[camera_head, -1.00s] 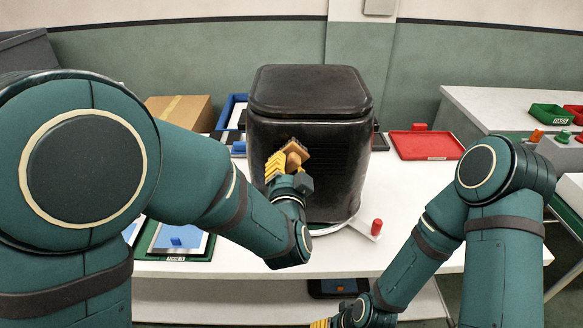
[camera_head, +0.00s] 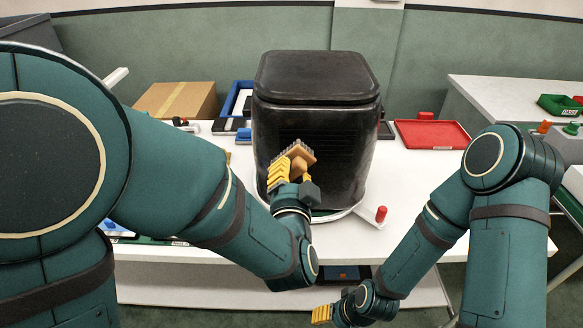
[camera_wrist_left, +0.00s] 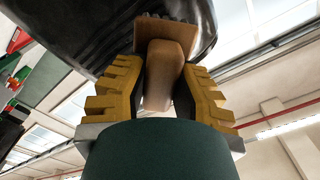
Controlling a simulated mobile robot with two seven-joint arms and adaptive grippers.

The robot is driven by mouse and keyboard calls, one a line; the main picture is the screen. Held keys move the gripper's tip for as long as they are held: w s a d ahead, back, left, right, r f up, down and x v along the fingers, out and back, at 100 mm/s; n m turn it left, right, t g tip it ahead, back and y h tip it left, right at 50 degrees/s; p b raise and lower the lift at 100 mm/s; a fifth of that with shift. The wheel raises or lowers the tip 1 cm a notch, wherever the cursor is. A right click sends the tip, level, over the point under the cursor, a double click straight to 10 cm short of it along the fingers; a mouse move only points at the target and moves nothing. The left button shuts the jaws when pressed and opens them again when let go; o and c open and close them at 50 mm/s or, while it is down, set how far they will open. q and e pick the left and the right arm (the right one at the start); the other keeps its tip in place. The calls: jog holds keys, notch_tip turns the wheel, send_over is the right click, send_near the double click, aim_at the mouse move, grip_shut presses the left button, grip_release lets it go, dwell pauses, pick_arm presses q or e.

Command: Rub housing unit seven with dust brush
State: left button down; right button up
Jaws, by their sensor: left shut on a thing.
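The housing unit (camera_head: 345,150) is a large black fryer-like body with a lid, standing upright on a white round base on the table. My left gripper (camera_head: 291,171) is in front of its lower left face. It is shut on the dust brush (camera_head: 302,158), a tan wooden brush with dark bristles. The bristle side faces the housing and appears at or very near its surface; contact is hard to tell. In the left wrist view the brush handle (camera_wrist_left: 163,72) sits between the yellow fingers, below the dark housing (camera_wrist_left: 95,30). My right gripper (camera_head: 322,314) is low at the table's front; its fingers are too small to judge.
A red tray (camera_head: 432,134) lies right of the housing. A small red knob (camera_head: 381,213) stands on the base's arm. A cardboard box (camera_head: 176,100) and a blue bin (camera_head: 237,98) are behind left. The white table (camera_head: 405,180) is clear at the right front.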

pick_arm(q)
jog(key=shift+s, duration=1.5)
